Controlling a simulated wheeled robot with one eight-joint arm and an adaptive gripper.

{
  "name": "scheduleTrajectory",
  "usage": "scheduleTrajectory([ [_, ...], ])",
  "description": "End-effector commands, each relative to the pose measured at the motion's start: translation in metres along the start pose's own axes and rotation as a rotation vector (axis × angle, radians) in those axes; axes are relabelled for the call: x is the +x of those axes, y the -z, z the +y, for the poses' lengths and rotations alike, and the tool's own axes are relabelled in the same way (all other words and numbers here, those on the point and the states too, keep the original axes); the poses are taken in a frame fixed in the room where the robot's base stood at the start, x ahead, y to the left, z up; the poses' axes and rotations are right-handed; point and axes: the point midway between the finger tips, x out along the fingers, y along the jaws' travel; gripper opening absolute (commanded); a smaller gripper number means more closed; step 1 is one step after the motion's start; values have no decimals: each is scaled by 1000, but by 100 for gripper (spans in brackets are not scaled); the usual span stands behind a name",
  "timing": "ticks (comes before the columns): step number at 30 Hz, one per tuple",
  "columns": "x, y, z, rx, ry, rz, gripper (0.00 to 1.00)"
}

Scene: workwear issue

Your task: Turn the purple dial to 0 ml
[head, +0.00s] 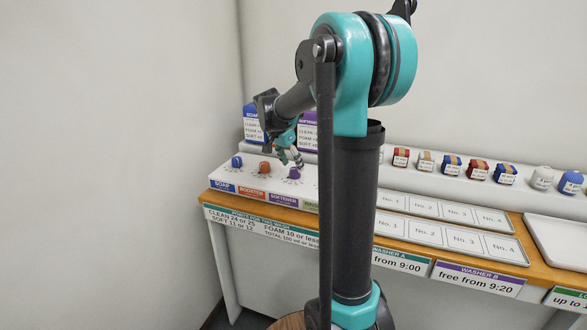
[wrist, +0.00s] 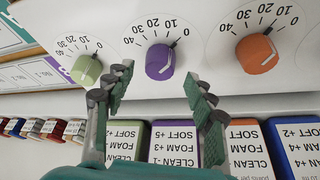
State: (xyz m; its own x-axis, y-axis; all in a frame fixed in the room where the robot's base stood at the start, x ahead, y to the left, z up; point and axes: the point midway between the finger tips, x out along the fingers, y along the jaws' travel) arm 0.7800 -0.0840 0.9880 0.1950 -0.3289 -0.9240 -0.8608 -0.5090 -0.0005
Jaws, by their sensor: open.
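The purple dial (wrist: 160,61) sits on a white panel, centred just beyond the gap between my fingertips in the wrist view. Its pointer mark is turned to the upper right, at or very near the 0 of its 0 to 40 scale. In the head view the purple dial (head: 294,173) is above the SOFTENER label. My gripper (wrist: 158,78) is open and empty, with one finger on each side of the dial and no visible contact. In the head view my gripper (head: 290,157) is just above the dial.
An orange dial (wrist: 258,54) and a green dial (wrist: 87,69) flank the purple one. A blue dial (head: 237,161) is at the panel's left end. Labelled boxes (wrist: 175,144) stand close behind the dials. A white tray (head: 560,244) lies at the right of the counter.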

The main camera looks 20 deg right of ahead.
Motion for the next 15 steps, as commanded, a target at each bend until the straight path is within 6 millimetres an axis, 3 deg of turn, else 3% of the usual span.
scheduleTrajectory([
  [9, -64, -1, 0, -2, 1, 0, 55],
  [15, -86, 0, 0, -1, 0, 0, 55],
])
